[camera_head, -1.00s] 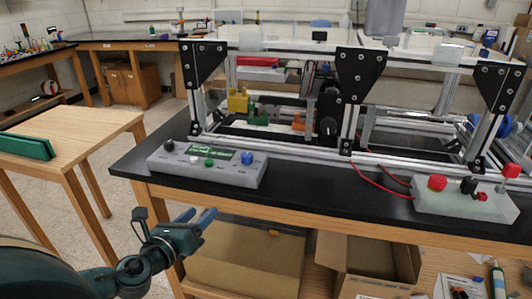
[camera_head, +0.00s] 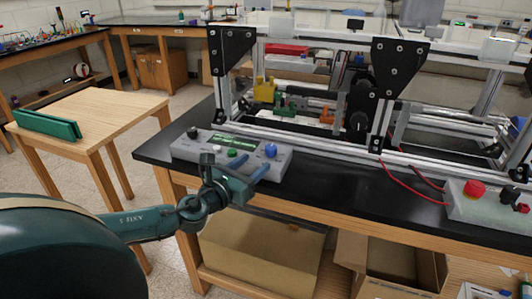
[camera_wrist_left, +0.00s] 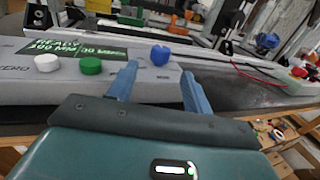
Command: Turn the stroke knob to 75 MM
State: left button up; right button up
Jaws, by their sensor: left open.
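The grey control box (camera_head: 190,153) sits on the front left of the black bench top. It carries a blue knob (camera_head: 270,151) at its right end, a black knob (camera_head: 192,132) at its left end, white and green buttons, and a green display (camera_head: 232,141). I cannot read which knob is labelled stroke. My left gripper (camera_head: 252,167) is open and empty at the box's front edge, its fingers pointing toward the blue knob. In the left wrist view the blue knob (camera_wrist_left: 160,55) shows just beyond the gap between the open fingers (camera_wrist_left: 158,74), apart from them. My right gripper is not in view.
The aluminium extrusion frame (camera_head: 300,142) stands behind the box. A second grey box (camera_head: 480,205) with a red button is at the right, with red wires. A wooden table (camera_head: 110,105) with a green object is at the left. Cardboard boxes (camera_head: 260,245) lie below the bench.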

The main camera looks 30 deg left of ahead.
aim_at(268, 152)
pick_arm(q)
jog(key=shift+w+d+p, duration=0.1)
jog(key=shift+w+p, duration=0.3)
jog(key=shift+w, duration=2.8)
jog(key=c, duration=1)
